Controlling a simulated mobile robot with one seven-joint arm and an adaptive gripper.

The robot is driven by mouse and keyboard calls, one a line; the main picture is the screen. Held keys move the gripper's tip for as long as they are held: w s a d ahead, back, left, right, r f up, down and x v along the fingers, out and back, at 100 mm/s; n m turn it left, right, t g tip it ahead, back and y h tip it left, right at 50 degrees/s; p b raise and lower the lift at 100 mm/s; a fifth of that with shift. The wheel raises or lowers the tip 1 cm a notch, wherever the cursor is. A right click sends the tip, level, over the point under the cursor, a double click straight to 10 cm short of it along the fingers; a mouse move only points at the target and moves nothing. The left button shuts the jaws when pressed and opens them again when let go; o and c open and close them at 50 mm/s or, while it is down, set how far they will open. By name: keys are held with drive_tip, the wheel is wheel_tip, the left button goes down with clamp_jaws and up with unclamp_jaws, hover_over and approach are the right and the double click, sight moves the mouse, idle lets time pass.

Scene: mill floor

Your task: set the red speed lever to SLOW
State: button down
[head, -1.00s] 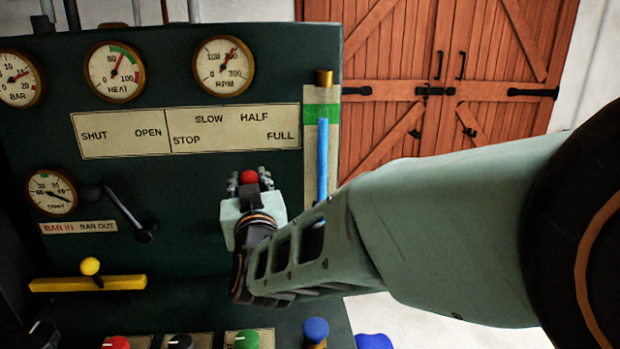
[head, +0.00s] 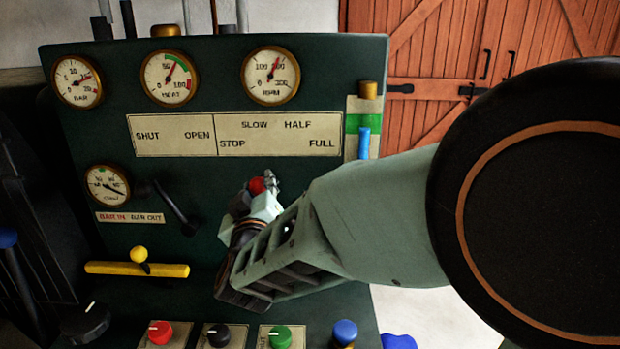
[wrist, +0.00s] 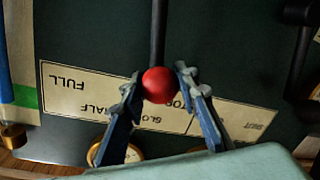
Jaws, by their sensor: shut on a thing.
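The red ball knob of the speed lever (head: 257,186) shows on the dark green panel, below the word SLOW on the label plate (head: 235,148). My gripper (head: 265,187) is at the knob, and my wrist hides the lower area. In the wrist view the red knob (wrist: 159,85) sits between the two blue-grey fingers of my gripper (wrist: 160,76), which are shut on it. The dark lever rod (wrist: 158,35) runs up from it in that view. The label plate (wrist: 75,90) appears upside down there, with STOP and SLOW partly hidden behind knob and fingers.
Gauges (head: 270,76) line the panel top. A dark lever (head: 175,205) and a yellow bar handle (head: 137,268) are to the left. Coloured knobs (head: 160,332) sit along the bottom front. A blue tube gauge (head: 364,144) stands at the panel's right edge, near my arm.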

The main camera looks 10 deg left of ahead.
drive_tip(key=shift+r, duration=0.1)
drive_tip(key=c, duration=1.5)
unclamp_jaws()
drive_tip(key=shift+w, duration=0.1)
drive_tip(key=shift+o, duration=0.2)
drive_tip(key=v, duration=0.7)
drive_tip(key=shift+s, duration=0.3)
